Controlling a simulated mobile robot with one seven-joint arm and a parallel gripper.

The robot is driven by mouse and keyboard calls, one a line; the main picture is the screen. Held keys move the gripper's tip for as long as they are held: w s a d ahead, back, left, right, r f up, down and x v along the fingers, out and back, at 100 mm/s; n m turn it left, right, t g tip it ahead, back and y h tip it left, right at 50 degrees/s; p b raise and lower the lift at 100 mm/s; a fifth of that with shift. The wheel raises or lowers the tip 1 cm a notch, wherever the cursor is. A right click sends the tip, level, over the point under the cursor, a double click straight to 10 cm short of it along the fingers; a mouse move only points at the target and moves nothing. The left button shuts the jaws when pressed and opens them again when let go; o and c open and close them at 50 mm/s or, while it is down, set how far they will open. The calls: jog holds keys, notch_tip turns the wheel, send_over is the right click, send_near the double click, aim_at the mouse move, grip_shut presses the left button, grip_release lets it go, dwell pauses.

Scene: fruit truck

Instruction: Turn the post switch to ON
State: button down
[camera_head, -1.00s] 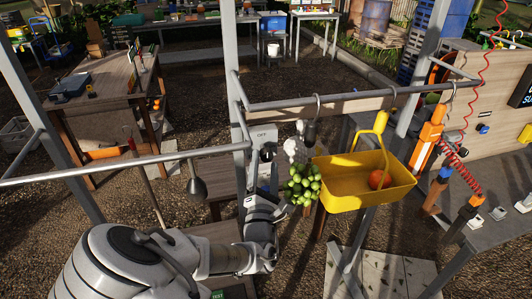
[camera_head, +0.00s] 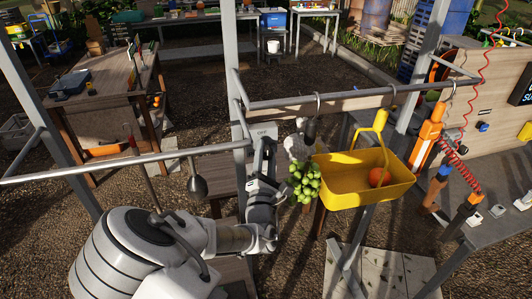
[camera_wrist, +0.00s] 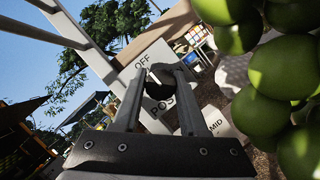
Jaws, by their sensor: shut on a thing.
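In the head view my gripper (camera_head: 265,150) reaches up to the plate from below.
Green fruit (camera_head: 303,182) hangs close to the right of my gripper and fills the right of the wrist view. A yellow basket (camera_head: 335,170) with an orange fruit (camera_head: 377,177) hangs further right. Metal rails (camera_head: 350,98) run across near the post.

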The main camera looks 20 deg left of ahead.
jog(key=shift+m, duration=0.4)
jog(key=m+h, duration=0.1)
jog(key=m, duration=0.1)
jog(key=m+g+h, duration=0.1)
jog(key=m, duration=0.2)
jog(key=shift+r+g+p, duration=0.1)
jog(key=shift+g+p, duration=0.2)
jog(key=shift+p, duration=0.1)
jog(key=m+g+p, duration=0.1)
jog(key=m, duration=0.3)
jog(key=shift+g, duration=0.4)
jog(key=m+g, duration=0.1)
jog(key=m, duration=0.3)
jog(key=shift+g, duration=0.4)
jog(key=shift+m+g+y+b, duration=0.5)
jog(key=shift+m+g+b, duration=0.2)
jog(key=shift+m, duration=0.7)
jog(key=shift+c, duration=2.3)
grip_release()
